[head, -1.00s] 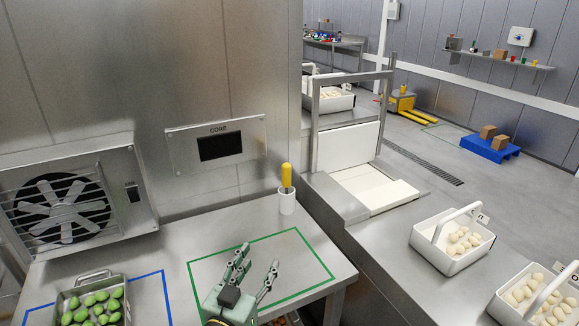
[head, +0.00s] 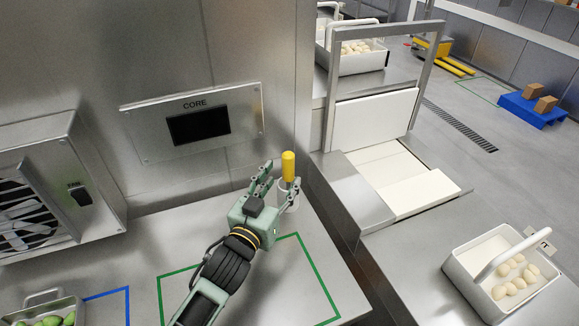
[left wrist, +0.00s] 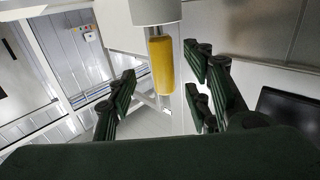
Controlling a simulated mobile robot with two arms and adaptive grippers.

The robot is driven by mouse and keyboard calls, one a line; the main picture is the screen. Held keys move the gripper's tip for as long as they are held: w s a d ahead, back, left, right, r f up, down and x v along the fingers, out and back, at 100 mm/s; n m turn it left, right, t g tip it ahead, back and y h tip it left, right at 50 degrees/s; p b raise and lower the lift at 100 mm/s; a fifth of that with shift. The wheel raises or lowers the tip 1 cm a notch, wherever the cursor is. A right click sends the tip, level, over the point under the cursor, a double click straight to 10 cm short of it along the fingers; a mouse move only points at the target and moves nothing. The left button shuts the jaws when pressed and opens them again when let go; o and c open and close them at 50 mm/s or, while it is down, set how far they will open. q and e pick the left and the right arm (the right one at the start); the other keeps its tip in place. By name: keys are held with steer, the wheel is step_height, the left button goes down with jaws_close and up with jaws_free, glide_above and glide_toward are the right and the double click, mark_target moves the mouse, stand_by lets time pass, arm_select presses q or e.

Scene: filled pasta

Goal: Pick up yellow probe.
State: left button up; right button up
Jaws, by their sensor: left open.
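The yellow probe (head: 288,166) stands upright in a white cup (head: 291,204) on the steel counter, against the back wall. My left gripper (head: 281,179) is open at the probe, with fingers on either side of its lower part and partly in front of the cup. In the left wrist view the probe (left wrist: 162,66) appears between the open fingers (left wrist: 165,88), nearer the right ones. The cup (left wrist: 155,12) shows at the top there. I cannot tell whether any finger touches the probe. My right gripper is not in view.
A wall panel marked CORE (head: 197,123) is behind the counter. A fan unit (head: 55,190) stands at left, with a tray of green pasta (head: 45,309) below. A white basket of pale pasta (head: 470,277) stands at right. The green-outlined area (head: 325,279) has bare surface.

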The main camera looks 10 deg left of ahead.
mark_target(286, 171)
arm_select(q)
steer(key=shift+w, duration=0.45)
steer(key=w, duration=0.1)
steer(key=w+b, duration=0.1)
steer(key=w, duration=0.3)
steer(key=shift+d+f+b, duration=0.1)
steer(key=shift+d+b, duration=0.25)
steer(key=shift+s, duration=0.1)
steer(key=c, duration=0.4)
steer(key=shift+c, duration=1.1)
steer(key=c, duration=0.4)
steer(key=shift+c, duration=0.7)
jaws_close()
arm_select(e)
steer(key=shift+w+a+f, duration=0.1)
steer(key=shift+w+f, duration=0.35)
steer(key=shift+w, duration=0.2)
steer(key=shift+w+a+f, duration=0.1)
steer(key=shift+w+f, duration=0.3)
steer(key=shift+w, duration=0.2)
